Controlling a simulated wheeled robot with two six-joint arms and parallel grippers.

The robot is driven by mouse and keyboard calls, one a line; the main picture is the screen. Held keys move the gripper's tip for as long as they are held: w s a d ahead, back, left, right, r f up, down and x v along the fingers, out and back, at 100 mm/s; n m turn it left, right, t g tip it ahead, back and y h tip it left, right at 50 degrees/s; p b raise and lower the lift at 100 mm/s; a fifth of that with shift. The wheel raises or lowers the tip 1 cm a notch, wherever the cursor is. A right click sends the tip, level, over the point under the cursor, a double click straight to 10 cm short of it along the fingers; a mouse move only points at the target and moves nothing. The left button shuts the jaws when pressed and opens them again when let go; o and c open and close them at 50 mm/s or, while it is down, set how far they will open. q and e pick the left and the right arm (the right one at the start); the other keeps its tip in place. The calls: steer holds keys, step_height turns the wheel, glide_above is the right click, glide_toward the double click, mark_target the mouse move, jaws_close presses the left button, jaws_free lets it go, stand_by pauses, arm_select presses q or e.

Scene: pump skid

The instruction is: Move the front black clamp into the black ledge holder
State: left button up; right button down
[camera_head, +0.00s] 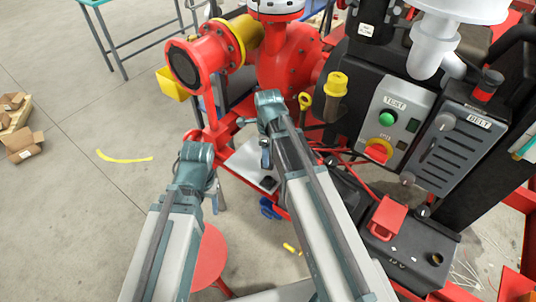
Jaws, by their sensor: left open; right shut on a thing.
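My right arm reaches over the grey ledge (245,160) beside the red frame. My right gripper (265,158) points down there, small and partly hidden by its arm. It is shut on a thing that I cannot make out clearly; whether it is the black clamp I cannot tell. A small black piece (268,183), apparently the ledge holder, sits at the ledge's near corner, just below this gripper. I cannot tell whether they touch. My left gripper (212,190) is open, left of the ledge and mostly hidden behind its wrist. No other black clamp is clearly visible.
A red flanged pump (205,60) stands behind the ledge. A red stool (209,258) is below. Open floor lies at the left, with cardboard boxes (22,143).

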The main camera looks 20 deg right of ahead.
steer(key=shift+f+b, duration=2.6)
steer(key=shift+f, duration=0.05)
steer(key=shift+f+b, duration=1.75)
steer(key=shift+f, duration=0.05)
steer(key=shift+c, duration=0.2)
jaws_free()
steer(key=shift+r, duration=0.1)
step_height(320, 180, up, 14)
steer(key=p, duration=1.4)
